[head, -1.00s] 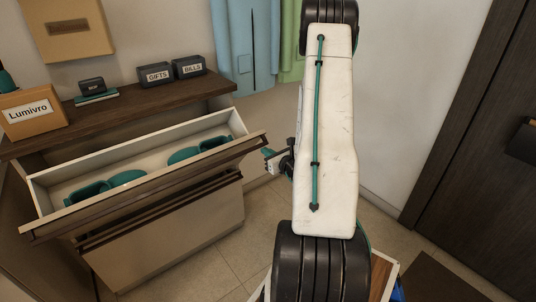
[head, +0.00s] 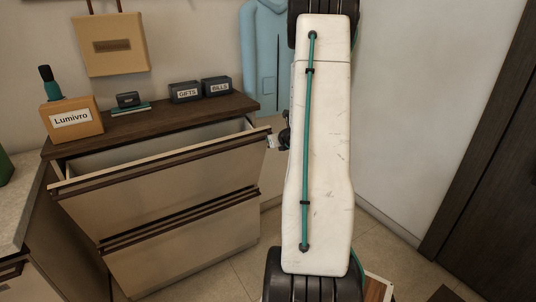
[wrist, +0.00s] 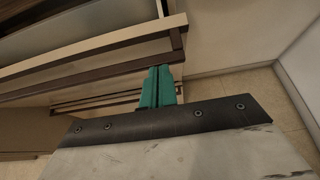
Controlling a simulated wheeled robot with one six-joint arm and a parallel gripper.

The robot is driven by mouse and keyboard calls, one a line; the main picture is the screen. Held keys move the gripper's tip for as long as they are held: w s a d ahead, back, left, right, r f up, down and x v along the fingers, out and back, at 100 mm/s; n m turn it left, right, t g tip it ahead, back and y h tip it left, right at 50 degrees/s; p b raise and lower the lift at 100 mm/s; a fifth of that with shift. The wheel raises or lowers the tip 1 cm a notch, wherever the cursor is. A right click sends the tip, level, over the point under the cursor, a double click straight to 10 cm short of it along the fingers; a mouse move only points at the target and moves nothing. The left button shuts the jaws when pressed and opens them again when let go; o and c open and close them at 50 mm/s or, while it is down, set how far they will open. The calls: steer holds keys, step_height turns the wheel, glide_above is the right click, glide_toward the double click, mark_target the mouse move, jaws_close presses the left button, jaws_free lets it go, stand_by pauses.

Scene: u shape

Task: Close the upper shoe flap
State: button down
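The upper shoe flap (head: 160,190) of the beige cabinet is tilted out, with a gap along its top. Its dark top edge and pale rim also cross the wrist view (wrist: 90,74). The shoes inside are hidden from here. My gripper is mostly hidden behind my arm in the head view. In the wrist view its teal fingers (wrist: 158,86) are together, with nothing seen between them. The tips are at the flap's dark edge near its right end; I cannot tell whether they touch it.
The lower flap (head: 185,250) is shut. The cabinet top (head: 150,128) holds an orange Lumivro box (head: 72,120), a GIFTS box (head: 185,92) and a BILLS box (head: 216,87). A counter (head: 30,205) stands at left. A dark door (head: 490,170) is at right, with a wall between.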

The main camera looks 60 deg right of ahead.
mark_target(260, 129)
steer(key=w+d+r, duration=0.2)
steer(key=w, duration=0.4)
steer(key=w+d+r, duration=0.3)
steer(key=w, duration=0.2)
steer(key=shift+w+d+r+g, duration=0.15)
steer(key=shift+w+g, duration=0.2)
steer(key=shift+g, duration=0.05)
steer(key=s, duration=0.1)
steer(key=s+a, duration=0.2)
steer(key=s, duration=0.1)
steer(key=shift+a, duration=0.25)
steer(key=s+r, duration=0.1)
steer(key=s, duration=0.1)
steer(key=s+r, duration=0.1)
steer(key=r, duration=0.1)
steer(key=shift+s, duration=0.35)
steer(key=shift+s+a+r, duration=0.6)
steer(key=shift+s+r, duration=0.15)
steer(key=shift+r, duration=0.1)
steer(key=shift+s+a+r, duration=0.6)
steer(key=shift+s+r, duration=0.1)
steer(key=shift+r, duration=0.15)
